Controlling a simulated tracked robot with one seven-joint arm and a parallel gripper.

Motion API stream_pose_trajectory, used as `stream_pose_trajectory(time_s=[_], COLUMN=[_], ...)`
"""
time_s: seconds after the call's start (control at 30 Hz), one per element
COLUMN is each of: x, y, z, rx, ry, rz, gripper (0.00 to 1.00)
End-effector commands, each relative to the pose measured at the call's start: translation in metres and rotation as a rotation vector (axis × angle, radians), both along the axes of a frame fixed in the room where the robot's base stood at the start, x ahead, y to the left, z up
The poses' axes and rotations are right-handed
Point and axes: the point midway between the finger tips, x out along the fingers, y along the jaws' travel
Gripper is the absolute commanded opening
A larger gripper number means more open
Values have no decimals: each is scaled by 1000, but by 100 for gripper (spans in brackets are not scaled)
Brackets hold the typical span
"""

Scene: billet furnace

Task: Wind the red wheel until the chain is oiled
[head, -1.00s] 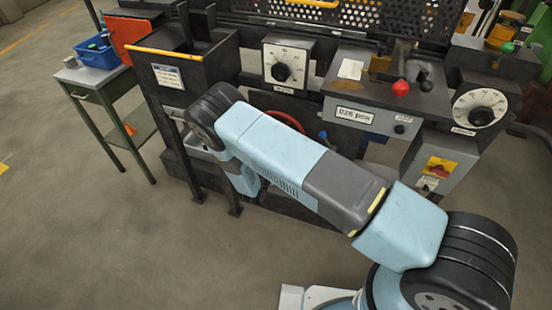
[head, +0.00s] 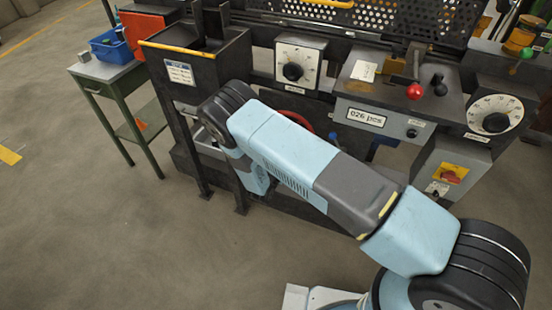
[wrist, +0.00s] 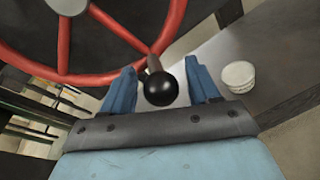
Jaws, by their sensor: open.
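The red wheel (wrist: 75,76) fills the upper left of the wrist view, with red spokes and rim. Its black ball handle (wrist: 160,89) sits between the two blue fingers of my gripper (wrist: 159,90). The fingers are apart, with the handle between them and visible gaps at the sides. In the head view only a small part of the red wheel (head: 297,120) shows behind my arm, and my gripper is hidden there. The chain cannot be made out in either view.
A white round cup-like object (wrist: 238,76) is right of my gripper. The furnace front carries a dial (head: 292,72), a red-knobbed lever (head: 414,91) and a red-and-yellow switch (head: 449,175). A side table (head: 98,75) holds a blue bin (head: 110,46). The floor at left is clear.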

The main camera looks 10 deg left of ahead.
Motion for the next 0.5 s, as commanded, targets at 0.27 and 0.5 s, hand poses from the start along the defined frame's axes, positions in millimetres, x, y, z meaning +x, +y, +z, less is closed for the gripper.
stream_pose_trajectory(time_s=[0.27,0.5], x=[-25,-70], y=[8,22], z=[4,14], rx=[0,0], ry=[2,1], rz=[2,2], gripper=[60,60])
